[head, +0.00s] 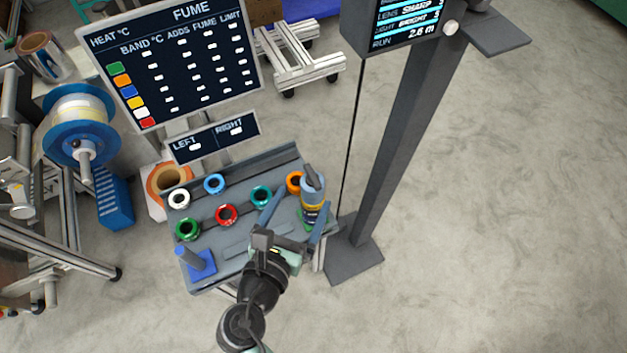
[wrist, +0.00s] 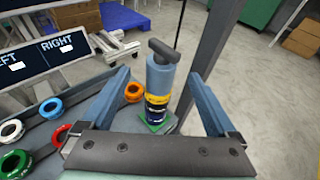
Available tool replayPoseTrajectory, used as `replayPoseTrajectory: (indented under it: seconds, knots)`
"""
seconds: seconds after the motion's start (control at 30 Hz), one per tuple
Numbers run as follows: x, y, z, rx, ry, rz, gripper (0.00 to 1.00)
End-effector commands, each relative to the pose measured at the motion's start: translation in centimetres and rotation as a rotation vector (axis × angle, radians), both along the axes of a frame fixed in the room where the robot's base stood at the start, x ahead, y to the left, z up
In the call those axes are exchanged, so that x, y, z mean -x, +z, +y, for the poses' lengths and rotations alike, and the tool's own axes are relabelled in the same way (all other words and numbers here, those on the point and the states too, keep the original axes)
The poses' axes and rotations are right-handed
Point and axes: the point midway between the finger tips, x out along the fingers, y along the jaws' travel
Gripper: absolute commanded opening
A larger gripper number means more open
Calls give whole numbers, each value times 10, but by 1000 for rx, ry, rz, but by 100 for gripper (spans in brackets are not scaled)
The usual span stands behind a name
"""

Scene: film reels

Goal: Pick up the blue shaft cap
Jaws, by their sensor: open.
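The blue shaft cap (head: 312,187) is a pale blue cylinder with a dark bar handle on top. It sits upright on a stack at the right end of the grey bench (head: 258,270), and the wrist view shows it too (wrist: 160,76). Below it are yellow and dark bands and a green base (wrist: 155,123). My gripper (head: 307,200) is open and empty. In the wrist view, its blue fingers (wrist: 160,74) appear one on each side of the cap, with gaps on both sides. I cannot tell whether the fingertips are level with the cap.
White, blue, green, red, teal and orange (wrist: 134,92) rings lie on the bench. A blue post on a square base (head: 196,262) stands at its front left. A dark column (head: 395,150) with a screen rises just right of the stack. Signboards (head: 180,55) stand behind.

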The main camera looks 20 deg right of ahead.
Motion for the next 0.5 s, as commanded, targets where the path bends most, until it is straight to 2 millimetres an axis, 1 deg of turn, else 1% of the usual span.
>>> replayPoseTrajectory:
  seconds: [0.03, 0.13, 0.37, 0.5]
  knots:
    - [-8, -5, -8, 1, -2, -3, 93]
    - [-20, -9, -18, -1, -2, -3, 93]
    - [-32, -14, -30, -2, 0, -3, 93]
    - [-43, -21, -44, -2, -3, -4, 93]
